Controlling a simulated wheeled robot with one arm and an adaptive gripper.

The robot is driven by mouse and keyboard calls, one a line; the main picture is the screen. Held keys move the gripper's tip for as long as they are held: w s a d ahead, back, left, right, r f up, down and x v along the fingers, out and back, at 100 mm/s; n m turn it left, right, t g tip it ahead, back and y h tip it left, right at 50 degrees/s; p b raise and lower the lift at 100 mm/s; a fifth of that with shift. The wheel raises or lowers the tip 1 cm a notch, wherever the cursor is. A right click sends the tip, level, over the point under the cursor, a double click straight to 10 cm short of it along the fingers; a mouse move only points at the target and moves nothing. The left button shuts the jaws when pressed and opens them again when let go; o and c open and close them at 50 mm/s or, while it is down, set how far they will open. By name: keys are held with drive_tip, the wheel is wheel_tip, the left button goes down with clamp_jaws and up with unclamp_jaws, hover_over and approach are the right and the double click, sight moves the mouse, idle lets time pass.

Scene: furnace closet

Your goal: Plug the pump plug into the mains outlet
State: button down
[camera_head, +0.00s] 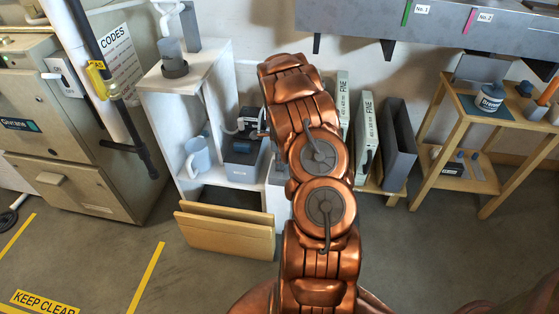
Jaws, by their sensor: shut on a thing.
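My copper arm rises through the middle of the head view and bends away at the top. My gripper is not visible; the arm hides whatever is behind it. A dark box-shaped unit (243,158), which looks like the pump, stands on the white shelf unit (188,90) just left of my arm. I cannot make out the pump plug or the mains outlet.
A pale mug (198,156) stands left of the dark unit. A tan drawer (225,235) juts out below. The furnace (70,130) is at left, with a black-and-white pipe before it. Filters (364,135) and a wooden stand (470,135) are at right. Floor in front is clear.

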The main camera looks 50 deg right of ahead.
drive_tip(key=shift+f, duration=0.9)
drive_tip(key=c, duration=0.8)
unclamp_jaws()
drive_tip(key=shift+o, duration=0.2)
drive_tip(key=shift+r, duration=0.1)
drive_tip(key=shift+r+p, duration=0.45)
drive_tip(key=shift+r, duration=3.5)
